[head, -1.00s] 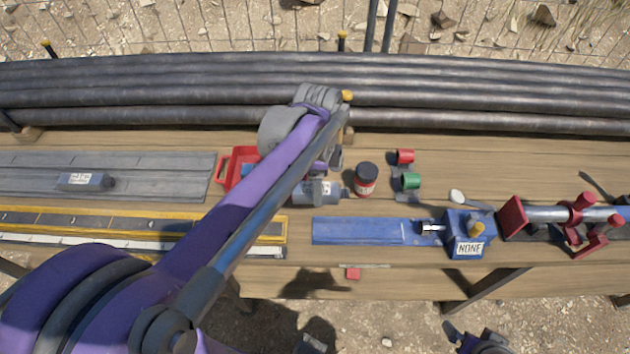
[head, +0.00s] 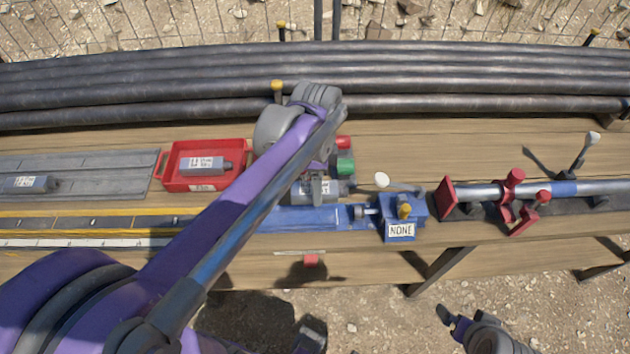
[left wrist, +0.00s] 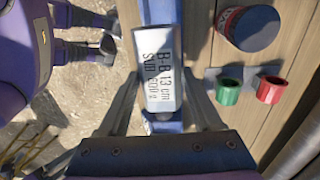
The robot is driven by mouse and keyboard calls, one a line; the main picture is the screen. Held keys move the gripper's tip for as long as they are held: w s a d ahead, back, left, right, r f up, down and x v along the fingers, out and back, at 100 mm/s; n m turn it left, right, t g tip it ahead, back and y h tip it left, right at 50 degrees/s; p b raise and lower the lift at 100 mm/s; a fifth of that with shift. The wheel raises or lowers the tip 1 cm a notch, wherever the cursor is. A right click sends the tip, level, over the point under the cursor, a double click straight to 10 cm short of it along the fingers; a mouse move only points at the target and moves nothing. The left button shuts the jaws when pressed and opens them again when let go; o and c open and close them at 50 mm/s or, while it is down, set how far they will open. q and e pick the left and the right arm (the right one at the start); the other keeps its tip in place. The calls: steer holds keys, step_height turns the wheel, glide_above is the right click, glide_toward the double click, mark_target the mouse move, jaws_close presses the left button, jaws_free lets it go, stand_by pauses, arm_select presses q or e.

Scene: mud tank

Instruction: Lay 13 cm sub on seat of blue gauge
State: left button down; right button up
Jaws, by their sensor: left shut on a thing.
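The 13 cm sub (head: 308,191) is a grey cylinder with a white label. The label reads "B-B 13 cm" in the left wrist view (left wrist: 158,80). My left gripper (head: 320,184) is shut on it. The blue gauge has a long blue seat (head: 290,218) and a block labelled "NONE" (head: 402,231) at its right end. In the head view the sub appears at the seat's back edge, over its middle. In the left wrist view blue seat (left wrist: 158,10) shows beyond it; the height gap cannot be told. My right gripper (head: 450,318) is open and empty, in front of the bench.
Red (head: 343,142) and green (head: 345,163) rings stand behind the gauge, with a dark jar (left wrist: 250,28) near them. A red tray (head: 165,177) holds another sub (head: 202,165). A red clamp (head: 512,190) with a pipe stands right. Long pipes (head: 420,107) line the back.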

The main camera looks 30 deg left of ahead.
arm_select(q)
steer(key=shift+w+d, duration=0.1)
steer(key=shift+d, duration=0.25)
steer(key=shift+f, duration=0.15)
steer(key=shift+f+b, duration=0.5)
step_height(320, 180, down, 6)
steer(key=b, duration=0.4)
steer(key=shift+f+b, duration=0.6)
steer(key=shift+f, duration=0.05)
steer(key=shift+f, duration=0.5)
jaws_free()
